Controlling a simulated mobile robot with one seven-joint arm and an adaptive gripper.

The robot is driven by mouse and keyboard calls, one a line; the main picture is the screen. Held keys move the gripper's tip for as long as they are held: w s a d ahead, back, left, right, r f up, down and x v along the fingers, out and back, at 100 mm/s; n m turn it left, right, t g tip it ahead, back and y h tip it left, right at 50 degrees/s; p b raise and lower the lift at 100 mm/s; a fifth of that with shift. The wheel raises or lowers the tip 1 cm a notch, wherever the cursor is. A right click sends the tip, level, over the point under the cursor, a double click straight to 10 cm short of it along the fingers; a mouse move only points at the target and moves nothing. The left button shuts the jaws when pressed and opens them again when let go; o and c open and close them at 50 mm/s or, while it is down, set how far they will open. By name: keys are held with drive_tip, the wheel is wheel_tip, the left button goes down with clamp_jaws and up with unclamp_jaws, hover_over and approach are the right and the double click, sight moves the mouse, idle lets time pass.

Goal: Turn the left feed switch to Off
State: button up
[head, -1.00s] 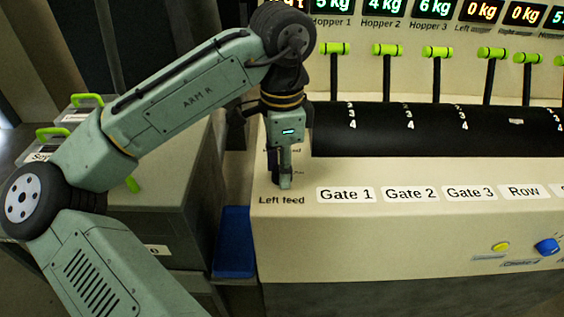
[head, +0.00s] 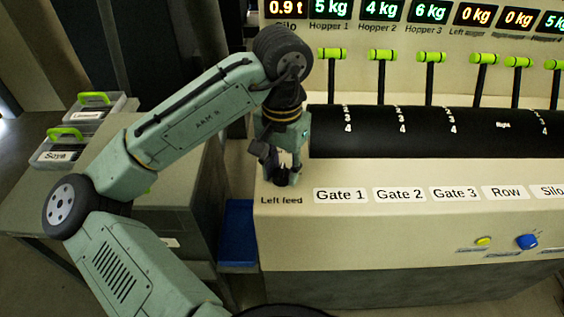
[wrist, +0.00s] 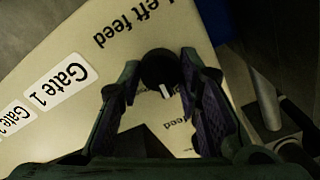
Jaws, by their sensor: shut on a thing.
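The left feed switch (wrist: 158,68) is a round black knob with a white pointer line, seen in the wrist view near the "Left feed" label. My gripper (wrist: 160,78) has one finger on each side of the knob and is shut on it. In the head view my gripper (head: 282,180) points down at the left end of the cream panel, just above the "Left feed" label (head: 281,200). There the fingers mostly hide the knob. The small lettering by the knob is partly covered by the fingers.
Gate and row labels (head: 340,195) run rightward along the panel. Green-tipped levers (head: 381,54) stand behind a black drum under the weight displays. A blue knob (head: 527,242) and a yellow button (head: 483,240) sit lower right. A blue bin (head: 238,235) stands left of the panel.

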sight(282, 170)
drive_tip(key=shift+n, duration=0.9)
drive_tip(key=o, duration=1.2)
drive_tip(key=shift+r, duration=0.1)
wheel_tip(282, 170, up, 12)
drive_tip(key=shift+f, duration=0.1)
